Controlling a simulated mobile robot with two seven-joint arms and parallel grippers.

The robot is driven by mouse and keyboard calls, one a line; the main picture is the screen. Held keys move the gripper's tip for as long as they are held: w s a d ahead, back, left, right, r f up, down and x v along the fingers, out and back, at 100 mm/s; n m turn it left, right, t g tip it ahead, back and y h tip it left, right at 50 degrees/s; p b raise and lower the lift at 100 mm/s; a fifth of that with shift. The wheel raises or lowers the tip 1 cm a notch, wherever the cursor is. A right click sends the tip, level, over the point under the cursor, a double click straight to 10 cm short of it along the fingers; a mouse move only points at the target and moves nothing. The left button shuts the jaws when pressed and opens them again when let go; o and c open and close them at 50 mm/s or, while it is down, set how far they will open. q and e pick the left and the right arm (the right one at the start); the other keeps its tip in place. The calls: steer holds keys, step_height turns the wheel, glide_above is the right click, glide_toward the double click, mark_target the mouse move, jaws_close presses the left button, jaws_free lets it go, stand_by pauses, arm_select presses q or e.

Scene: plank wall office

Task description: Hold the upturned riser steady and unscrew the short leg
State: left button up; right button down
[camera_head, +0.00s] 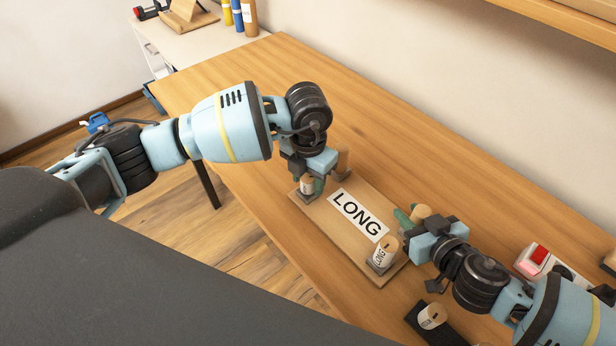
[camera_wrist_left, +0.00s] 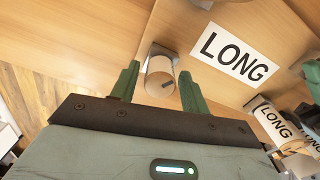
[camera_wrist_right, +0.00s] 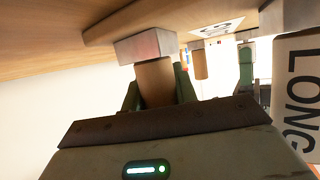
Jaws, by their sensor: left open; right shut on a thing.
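The upturned riser (camera_head: 330,232) lies on the table, a wooden board with a LONG label (camera_head: 358,215) and legs standing in metal brackets at its corners. My right gripper (camera_head: 411,217) is shut on the right back leg (camera_head: 421,211); the right wrist view shows this plain wooden leg (camera_wrist_right: 155,82) in its bracket. My left gripper (camera_head: 311,185) is open, its green fingers on either side of the left leg (camera_head: 306,184), which also shows in the left wrist view (camera_wrist_left: 160,76). The front right leg (camera_head: 384,251) is marked LONG. I cannot tell which leg is short.
A loose labelled leg (camera_head: 432,317) stands in a black holder (camera_head: 452,332) at the table's front. A red and white box (camera_head: 534,259) lies to the right, near my right arm. The wooden table (camera_head: 430,165) is clear behind the riser.

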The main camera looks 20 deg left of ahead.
arm_select(q)
steer(key=shift+m, duration=0.3)
steer(key=m, duration=0.4)
steer(key=shift+m, duration=0.3)
steer(key=m, duration=0.4)
steer(key=shift+m, duration=0.4)
steer(key=shift+m, duration=0.3)
steer(key=m, duration=0.4)
steer(key=shift+m, duration=0.4)
